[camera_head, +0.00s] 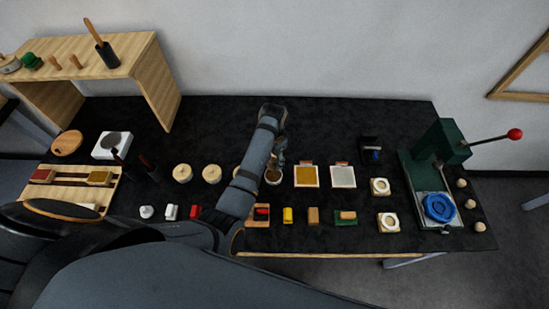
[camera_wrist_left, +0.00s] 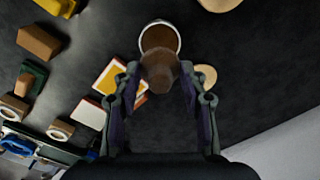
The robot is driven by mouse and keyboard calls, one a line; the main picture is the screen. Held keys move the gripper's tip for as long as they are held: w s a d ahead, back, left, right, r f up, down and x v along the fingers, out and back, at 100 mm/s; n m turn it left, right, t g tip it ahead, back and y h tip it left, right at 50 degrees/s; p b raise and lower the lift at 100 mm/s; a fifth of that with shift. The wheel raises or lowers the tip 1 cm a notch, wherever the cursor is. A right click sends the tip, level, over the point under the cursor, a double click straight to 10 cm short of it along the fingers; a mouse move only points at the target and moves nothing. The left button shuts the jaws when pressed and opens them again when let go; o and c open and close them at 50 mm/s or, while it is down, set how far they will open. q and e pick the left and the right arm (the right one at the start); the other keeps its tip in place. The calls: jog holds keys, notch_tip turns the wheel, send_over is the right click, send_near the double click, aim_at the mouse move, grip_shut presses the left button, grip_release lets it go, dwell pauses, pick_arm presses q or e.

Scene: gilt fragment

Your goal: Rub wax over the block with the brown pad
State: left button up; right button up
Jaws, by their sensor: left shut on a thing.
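My left gripper (camera_head: 278,160) reaches over the dark table and also shows in the left wrist view (camera_wrist_left: 158,88). It is shut on the brown pad (camera_wrist_left: 158,73), held between its fingertips. The pad overlaps the near part of a round, light-rimmed tin (camera_wrist_left: 160,29) with brown contents; the tin also shows in the head view (camera_head: 273,177). Whether pad and contents touch cannot be told. A plain brown block (camera_head: 313,215) lies in the front row, apart from the gripper, and shows in the wrist view (camera_wrist_left: 38,42). My right gripper is not in view.
Two square trays, gold (camera_head: 306,176) and pale (camera_head: 342,176), stand right of the tin. A green tray (camera_head: 339,222) bears another wooden piece. A yellow block (camera_head: 287,215) is left of the brown one. A green press (camera_head: 443,150) stands at right.

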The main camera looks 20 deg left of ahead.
aim_at(274, 166)
pick_arm(q)
jog(key=shift+s+a+f, duration=0.2)
jog(key=shift+f, duration=0.35)
jog(key=f, duration=0.3)
jog(key=shift+w+d+f, duration=0.1)
jog(key=shift+w+d, duration=0.15)
jog(key=shift+f, duration=0.6)
jog(key=shift+s+a+f, duration=0.15)
jog(key=shift+f, duration=0.05)
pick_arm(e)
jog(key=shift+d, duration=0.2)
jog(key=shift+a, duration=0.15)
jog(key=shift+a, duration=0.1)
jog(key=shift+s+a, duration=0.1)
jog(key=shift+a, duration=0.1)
